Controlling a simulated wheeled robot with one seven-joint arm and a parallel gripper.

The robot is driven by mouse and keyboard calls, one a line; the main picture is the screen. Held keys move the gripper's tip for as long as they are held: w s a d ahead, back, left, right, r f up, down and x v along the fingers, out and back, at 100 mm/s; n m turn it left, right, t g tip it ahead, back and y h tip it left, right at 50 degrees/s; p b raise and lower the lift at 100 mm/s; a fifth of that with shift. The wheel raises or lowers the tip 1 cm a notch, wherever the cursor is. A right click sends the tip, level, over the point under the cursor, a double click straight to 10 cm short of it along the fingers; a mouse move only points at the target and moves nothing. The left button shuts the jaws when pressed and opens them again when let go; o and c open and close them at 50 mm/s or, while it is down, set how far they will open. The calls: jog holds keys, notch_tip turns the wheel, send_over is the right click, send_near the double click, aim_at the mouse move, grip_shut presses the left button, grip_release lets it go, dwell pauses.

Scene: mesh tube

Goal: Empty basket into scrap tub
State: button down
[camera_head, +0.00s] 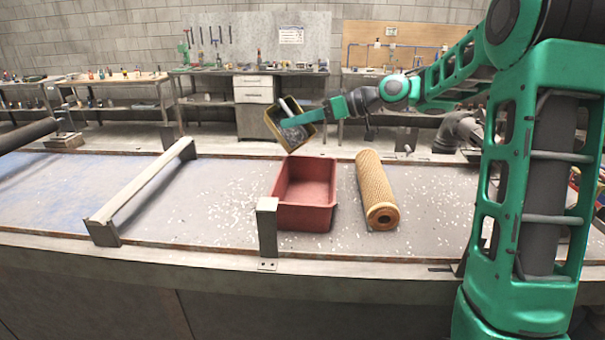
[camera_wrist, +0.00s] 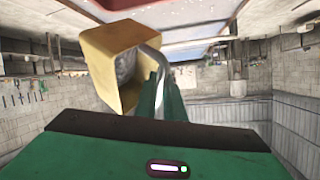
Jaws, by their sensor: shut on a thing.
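The basket (camera_head: 275,127) is yellow with a dark inside and hangs tilted in the air, above and behind the scrap tub. My gripper (camera_head: 304,118) is shut on it, near its handle. In the wrist view the yellow basket (camera_wrist: 105,62) fills the upper middle, with its grey curved handle (camera_wrist: 152,57) at my gripper's green fingers (camera_wrist: 160,85). Some grey stuff shows inside the basket, but I cannot tell what it is. The scrap tub (camera_head: 304,214) is red, open-topped and upright on the bench; the visible part of its inside looks empty.
A tan mesh tube (camera_head: 376,190) lies just right of the tub. A metal bracket (camera_head: 267,232) stands at the tub's front left corner. A raised bar (camera_head: 140,180) crosses the bench (camera_head: 205,200) further left. Small white bits are scattered on the bench around the tub.

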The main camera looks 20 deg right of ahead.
aim_at(298, 146)
jog(key=shift+s+f+n+t+b, duration=0.25)
jog(key=shift+f+n+t+b, duration=0.2)
jog(key=shift+f+n, duration=0.15)
jog(key=shift+s+f+n+t+b, duration=0.3)
jog(key=shift+f+n+t, duration=0.15)
jog(key=shift+f+n, duration=0.1)
jog(key=shift+s+a+f+n+t+y, duration=0.1)
jog(key=shift+s+f+n+t+y, duration=0.2)
jog(key=shift+s+f+n+y, duration=0.15)
jog(key=shift+s+f+t+b, duration=0.15)
jog(key=shift+s+t+b, duration=0.15)
jog(key=shift+b, duration=0.3)
jog(key=shift+s+a+f+n+t+y+b, duration=0.1)
jog(key=shift+s+f+n+t+y+b, duration=0.2)
jog(key=shift+f+n+b, duration=0.5)
jog(key=shift+s+r+n+b, duration=0.1)
jog(key=shift+n+b, duration=0.2)
jog(key=shift+s+n+t+y, duration=0.2)
jog(key=shift+n+t+y, duration=0.1)
jog(key=shift+n+y, duration=0.1)
jog(key=shift+s+n+t+y, duration=0.25)
jog(key=shift+n+t, duration=0.05)
jog(key=shift+n, duration=0.3)
